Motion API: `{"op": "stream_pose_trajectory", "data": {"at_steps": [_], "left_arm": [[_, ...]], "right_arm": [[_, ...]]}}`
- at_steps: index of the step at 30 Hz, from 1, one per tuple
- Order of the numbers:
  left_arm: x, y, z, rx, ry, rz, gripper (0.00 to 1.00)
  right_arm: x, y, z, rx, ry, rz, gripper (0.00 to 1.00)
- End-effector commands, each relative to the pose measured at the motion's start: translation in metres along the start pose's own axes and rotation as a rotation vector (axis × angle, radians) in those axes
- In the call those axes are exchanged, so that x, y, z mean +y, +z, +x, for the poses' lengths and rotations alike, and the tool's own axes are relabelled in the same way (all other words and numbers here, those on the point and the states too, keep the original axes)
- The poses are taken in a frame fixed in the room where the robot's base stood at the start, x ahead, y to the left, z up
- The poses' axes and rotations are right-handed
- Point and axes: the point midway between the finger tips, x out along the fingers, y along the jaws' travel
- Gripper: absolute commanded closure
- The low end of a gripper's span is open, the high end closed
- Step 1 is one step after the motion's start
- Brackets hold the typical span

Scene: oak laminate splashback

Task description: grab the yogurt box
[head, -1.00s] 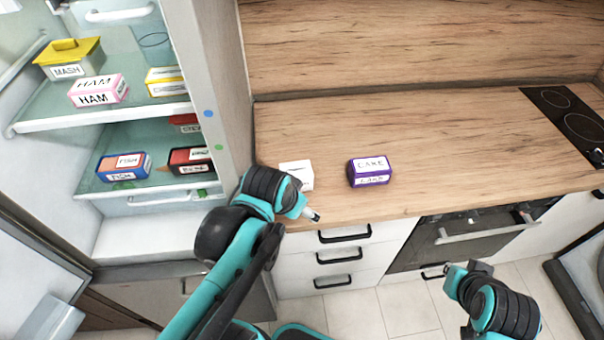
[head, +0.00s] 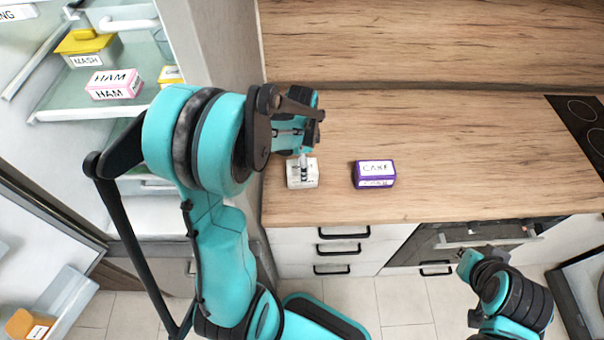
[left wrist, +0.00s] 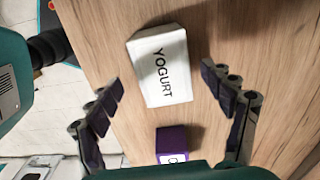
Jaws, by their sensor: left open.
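The white yogurt box (head: 302,180) sits on the wooden counter near its front left edge. In the left wrist view the yogurt box (left wrist: 165,66) shows its YOGURT label, lying between and beyond the fingertips. My left gripper (head: 304,152) is above the yogurt box, partly covering it. In the left wrist view my left gripper (left wrist: 165,88) is open with nothing between its fingers. My right gripper (head: 482,258) hangs low in front of the oven, far from the box; its fingers are too small to read.
A purple cake box (head: 374,175) stands right of the yogurt box and also shows in the left wrist view (left wrist: 171,143). The open fridge (head: 75,105) at left holds a ham box (head: 115,85) and a mash box (head: 88,46). The counter's right half is clear up to the hob (head: 580,125).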

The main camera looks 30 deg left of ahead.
Motion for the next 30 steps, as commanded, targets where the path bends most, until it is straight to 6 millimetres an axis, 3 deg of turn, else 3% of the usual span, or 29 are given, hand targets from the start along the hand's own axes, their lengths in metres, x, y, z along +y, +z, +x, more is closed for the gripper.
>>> {"op": "stream_pose_trajectory", "data": {"at_steps": [7, 16, 17, 24, 30], "left_arm": [[-0.004, -0.001, 0.038, 0.0, -0.001, -0.001, 0.19], [-0.004, -0.001, 0.042, 0.0, -0.001, -0.002, 0.19], [-0.004, -0.001, 0.042, 0.0, -0.001, -0.002, 0.24], [-0.004, -0.001, 0.042, 0.0, -0.001, -0.002, 0.86], [-0.004, -0.001, 0.042, 0.0, -0.001, -0.002, 0.86]], "right_arm": [[0.0, 0.007, 0.011, 0.0, 0.0, 0.0, 1.0], [0.0, 0.007, 0.011, 0.0, 0.0, 0.0, 1.0], [0.0, 0.007, 0.011, 0.0, 0.0, 0.0, 1.0], [0.0, 0.007, 0.011, 0.0, 0.0, 0.0, 1.0], [0.0, 0.007, 0.011, 0.0, 0.0, 0.0, 1.0]]}}
